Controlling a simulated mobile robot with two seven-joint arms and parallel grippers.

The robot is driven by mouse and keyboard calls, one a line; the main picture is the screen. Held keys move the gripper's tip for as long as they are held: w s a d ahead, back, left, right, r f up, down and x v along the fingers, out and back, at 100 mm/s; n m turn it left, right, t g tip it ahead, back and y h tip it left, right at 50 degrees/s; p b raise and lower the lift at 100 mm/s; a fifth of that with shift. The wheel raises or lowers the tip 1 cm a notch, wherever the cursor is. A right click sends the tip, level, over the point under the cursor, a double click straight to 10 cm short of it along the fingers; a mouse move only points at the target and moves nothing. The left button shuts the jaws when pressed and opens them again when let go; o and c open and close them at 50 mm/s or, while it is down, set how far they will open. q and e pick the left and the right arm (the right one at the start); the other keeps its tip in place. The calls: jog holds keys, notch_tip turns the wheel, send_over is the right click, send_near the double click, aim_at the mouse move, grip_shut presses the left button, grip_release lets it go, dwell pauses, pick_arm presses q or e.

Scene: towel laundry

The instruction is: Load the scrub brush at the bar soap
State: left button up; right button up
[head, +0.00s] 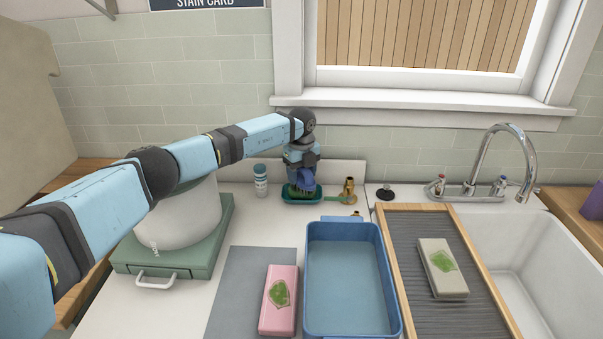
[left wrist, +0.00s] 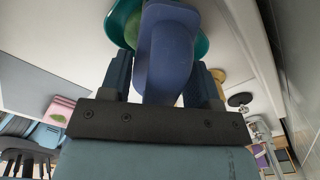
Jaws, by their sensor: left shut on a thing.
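My left gripper (head: 303,165) is at the back of the counter, pointing down and shut on the scrub brush. The scrub brush (head: 306,180) has a blue-violet body, which also fills the middle of the left wrist view (left wrist: 168,55) between the fingers. Its head is down in or just over a teal dish (head: 288,197). In the left wrist view a green surface, likely the bar soap (left wrist: 122,22), shows beside the brush inside the dish (left wrist: 203,46). The brush hides most of it, so I cannot tell whether the bristles touch it. My right gripper is not in view.
A white bottle (head: 261,181) stands left of the dish, brass fittings (head: 349,191) right. In front are a blue tub (head: 313,290) and a folded pink towel (head: 276,308) with a green stain. A stained beige towel (head: 441,266) lies on the ribbed board, beside the sink (head: 535,270).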

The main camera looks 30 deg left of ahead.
pick_arm(q)
jog(key=shift+r+p, duration=2.6)
jog(key=shift+r, duration=0.9)
jog(key=shift+f, duration=0.1)
